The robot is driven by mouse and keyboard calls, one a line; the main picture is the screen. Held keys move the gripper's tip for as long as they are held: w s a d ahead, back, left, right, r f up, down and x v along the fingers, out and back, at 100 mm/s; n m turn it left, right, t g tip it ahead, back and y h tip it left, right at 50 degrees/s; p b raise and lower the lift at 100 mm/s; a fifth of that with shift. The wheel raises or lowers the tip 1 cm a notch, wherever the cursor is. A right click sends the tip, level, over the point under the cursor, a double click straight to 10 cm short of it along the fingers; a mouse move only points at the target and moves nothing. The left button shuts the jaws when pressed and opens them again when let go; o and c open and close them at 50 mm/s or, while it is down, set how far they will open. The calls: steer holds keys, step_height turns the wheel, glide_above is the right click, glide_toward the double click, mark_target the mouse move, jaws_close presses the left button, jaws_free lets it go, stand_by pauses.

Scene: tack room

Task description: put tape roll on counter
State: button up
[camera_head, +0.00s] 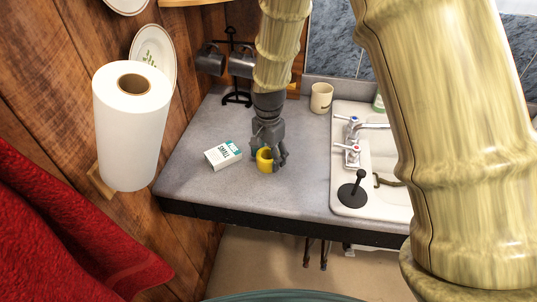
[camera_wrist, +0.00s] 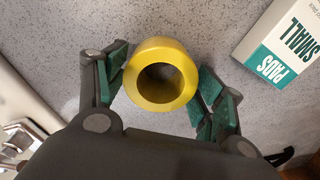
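The yellow tape roll (camera_head: 264,160) is low at the counter (camera_head: 205,190), near its front edge. My gripper (camera_head: 269,158) points down at it from above, with its fingers on either side. In the wrist view the roll (camera_wrist: 181,92) shows its round hole and sits between the green finger pads (camera_wrist: 163,72), which lie close against both its sides. The gripper looks shut on the roll. The roll's underside is hidden, so I cannot tell whether it rests on the counter.
A white and teal box (camera_head: 223,154) lies left of the gripper; it also shows in the wrist view (camera_wrist: 283,45). A sink (camera_head: 345,200) with a tap and black plunger is on the right. A beige cup (camera_head: 321,98) and mug rack (camera_head: 233,72) stand behind.

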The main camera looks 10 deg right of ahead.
mark_target(269, 154)
steer(key=shift+o, duration=0.4)
steer(key=shift+r, duration=0.15)
step_height(269, 154, up, 12)
steer(key=b, duration=0.3)
stand_by(0.4)
